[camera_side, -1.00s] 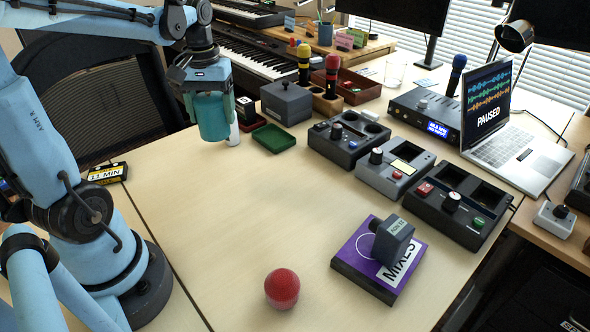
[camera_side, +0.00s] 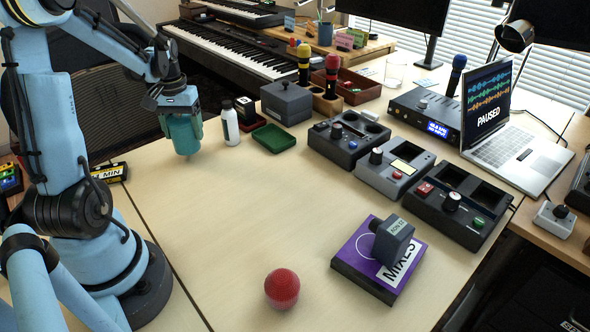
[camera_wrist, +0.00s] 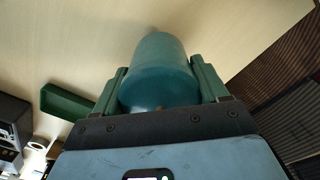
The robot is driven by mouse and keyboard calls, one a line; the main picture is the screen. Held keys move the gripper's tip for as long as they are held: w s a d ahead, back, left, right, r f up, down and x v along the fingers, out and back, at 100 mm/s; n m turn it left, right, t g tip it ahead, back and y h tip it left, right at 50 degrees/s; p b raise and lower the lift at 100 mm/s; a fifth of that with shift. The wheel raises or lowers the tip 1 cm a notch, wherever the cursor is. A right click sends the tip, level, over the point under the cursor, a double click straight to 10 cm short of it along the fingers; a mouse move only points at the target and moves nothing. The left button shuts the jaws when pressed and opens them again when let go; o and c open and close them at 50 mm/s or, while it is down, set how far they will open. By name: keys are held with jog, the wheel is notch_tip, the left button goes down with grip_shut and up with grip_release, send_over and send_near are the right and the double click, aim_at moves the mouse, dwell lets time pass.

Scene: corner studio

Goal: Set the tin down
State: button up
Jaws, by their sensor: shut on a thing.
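The tin is a teal cylinder (camera_side: 184,136), upright or slightly tilted, at the left of the light wooden table. My gripper (camera_side: 180,118) is shut around it, and the tin hangs at or just above the table top. I cannot tell if its base touches the wood. In the wrist view the tin (camera_wrist: 157,72) fills the space between the two green fingers of my gripper (camera_wrist: 160,88), with bare table beyond it.
A white bottle with a black cap (camera_side: 230,124) stands close to the tin's right, with a green tray (camera_side: 274,138) beyond. A black cassette (camera_side: 108,173) lies to the left. A red ball (camera_side: 282,288) and purple box (camera_side: 350,262) are nearer. The middle table is clear.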

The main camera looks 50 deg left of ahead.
jog(key=shift+f, duration=1.2)
jog(key=shift+f, duration=0.1)
jog(key=o, duration=1)
jog(key=shift+o, duration=0.2)
notch_tip(320, 180, up, 12)
jog(key=shift+r, duration=0.1)
jog(key=w+d+m+t, duration=0.1)
jog(key=d+m+t, duration=0.2)
jog(key=d, duration=1.1)
jog(key=w+d+f+m+t, duration=0.1)
jog(key=d+m+t, duration=0.3)
jog(key=d, duration=1)
jog(key=shift+w+f+m, duration=0.15)
jog(key=shift+w+m, duration=0.4)
jog(key=shift+m, duration=0.45)
